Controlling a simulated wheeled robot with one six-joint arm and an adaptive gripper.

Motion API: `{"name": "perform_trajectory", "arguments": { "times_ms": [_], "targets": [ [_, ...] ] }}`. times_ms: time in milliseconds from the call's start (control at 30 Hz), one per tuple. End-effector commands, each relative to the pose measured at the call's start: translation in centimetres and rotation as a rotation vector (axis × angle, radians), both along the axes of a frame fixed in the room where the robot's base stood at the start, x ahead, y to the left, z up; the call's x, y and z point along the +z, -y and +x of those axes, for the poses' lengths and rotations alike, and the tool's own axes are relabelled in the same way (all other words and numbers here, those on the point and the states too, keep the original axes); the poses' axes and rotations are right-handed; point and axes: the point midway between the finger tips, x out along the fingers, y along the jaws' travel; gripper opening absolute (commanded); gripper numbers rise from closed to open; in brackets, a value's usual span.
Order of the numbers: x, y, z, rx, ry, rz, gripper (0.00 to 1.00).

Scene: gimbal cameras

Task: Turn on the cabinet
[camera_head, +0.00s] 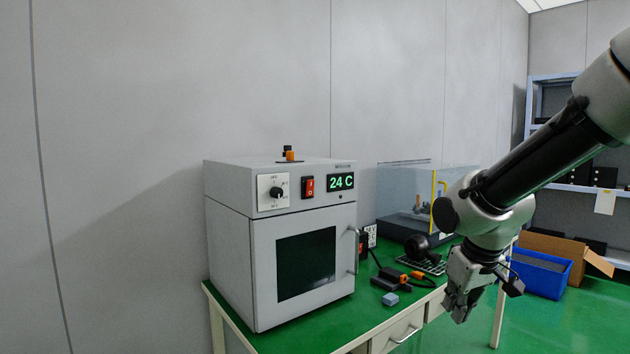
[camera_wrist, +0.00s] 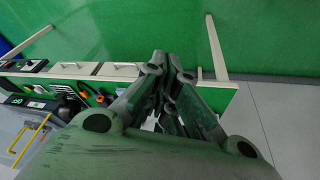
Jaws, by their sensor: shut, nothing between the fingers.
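The cabinet (camera_head: 232,232) is a grey box with a dark window in its front door, standing on a green-topped table. Its upper panel has a black knob (camera_head: 277,192), a red rocker switch (camera_head: 308,187) and a lit display (camera_head: 341,182) reading 24 C in green. A vertical handle (camera_head: 356,250) is on the right side of the door. My gripper (camera_head: 457,312) is shut and empty, pointing down to the right of the cabinet and apart from it. In the wrist view my gripper (camera_wrist: 170,60) shows its fingers together; the switch does not show there.
A transparent case (camera_head: 405,190) with a yellow handle (camera_head: 434,205) stands behind on the table (camera_head: 290,335). Small tools and a grey-blue block (camera_head: 390,299) lie right of the cabinet. A blue bin (camera_head: 540,274) and a cardboard box (camera_head: 552,246) are on the floor at right.

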Motion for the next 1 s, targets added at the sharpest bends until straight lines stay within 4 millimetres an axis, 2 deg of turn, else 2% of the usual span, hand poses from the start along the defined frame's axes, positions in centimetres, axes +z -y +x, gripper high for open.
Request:
{"name": "perform_trajectory", "arguments": {
  "times_ms": [33,100,200,300,367,433,533,600,700,833,1000],
  "targets": [
    [-0.7,-1.2,2.7,0.030,0.053,0.005,0.00],
    [-0.9,-3.0,6.5,0.073,0.158,0.026,0.00],
    [-0.5,-5.9,11.4,0.133,0.317,0.074,0.00],
    [0.8,-9.0,15.5,0.190,0.483,0.142,0.00],
    [2.1,-10.9,17.4,0.222,0.584,0.192,0.00],
    [4.2,-12.9,19.3,0.257,0.708,0.257,0.00],
    [8.2,-15.1,20.9,0.297,0.883,0.354,0.00],
    [11.4,-16.2,21.2,0.321,0.998,0.422,0.00],
    [15.0,-17.3,21.1,0.350,1.124,0.501,0.00],
    [17.7,-17.9,20.6,0.365,1.222,0.571,0.00],
    [18.9,-18.0,20.3,0.365,1.261,0.604,0.00]
  ]
}}
